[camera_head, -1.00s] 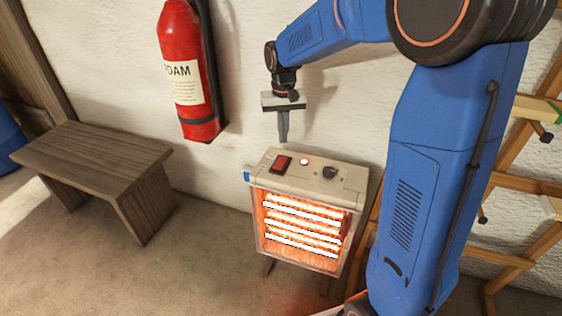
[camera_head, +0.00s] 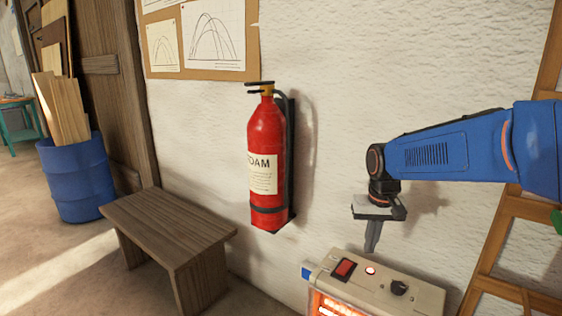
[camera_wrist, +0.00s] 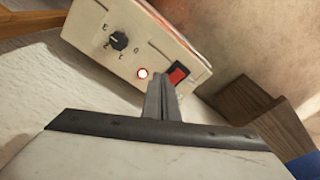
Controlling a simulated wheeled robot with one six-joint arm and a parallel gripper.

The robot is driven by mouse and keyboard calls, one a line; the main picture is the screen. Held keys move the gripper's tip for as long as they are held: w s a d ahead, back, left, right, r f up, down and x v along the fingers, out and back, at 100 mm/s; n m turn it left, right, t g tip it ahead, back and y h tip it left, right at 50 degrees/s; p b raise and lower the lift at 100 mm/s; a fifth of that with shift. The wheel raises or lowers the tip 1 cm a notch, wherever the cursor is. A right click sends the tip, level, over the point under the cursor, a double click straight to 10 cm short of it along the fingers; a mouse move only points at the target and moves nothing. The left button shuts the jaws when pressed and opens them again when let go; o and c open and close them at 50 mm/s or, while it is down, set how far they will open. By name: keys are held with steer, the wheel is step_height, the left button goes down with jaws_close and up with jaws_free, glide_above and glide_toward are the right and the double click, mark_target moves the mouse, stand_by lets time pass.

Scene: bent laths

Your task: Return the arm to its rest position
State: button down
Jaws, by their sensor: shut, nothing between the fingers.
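My gripper (camera_head: 373,236) is shut and empty, pointing down above the top panel of the heater (camera_head: 385,288). In the head view its fingertips stand just behind or above the panel, and I cannot tell the exact gap. My blue arm reaches in from the right edge. In the wrist view the shut fingers (camera_wrist: 160,97) point toward the heater panel (camera_wrist: 115,28), which carries a red rocker switch (camera_wrist: 178,74), a lit lamp (camera_wrist: 142,74) and a black knob (camera_wrist: 118,41). The heater's bars glow orange in the head view.
A wooden bench (camera_head: 170,228) stands left of the heater. A red foam extinguisher (camera_head: 266,165) hangs on the wall. A blue barrel with boards (camera_head: 75,175) stands at the far left. A wooden rack (camera_head: 510,245) leans at the right, close to my arm.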

steer(key=s+d+t, duration=0.1)
steer(key=s+d, duration=0.1)
steer(key=s, duration=1)
steer(key=s+d+t, duration=0.2)
steer(key=s, duration=1)
steer(key=shift+s+d+f+n+t, duration=0.2)
steer(key=shift+s+n+t, duration=0.1)
steer(key=shift+n, duration=0.1)
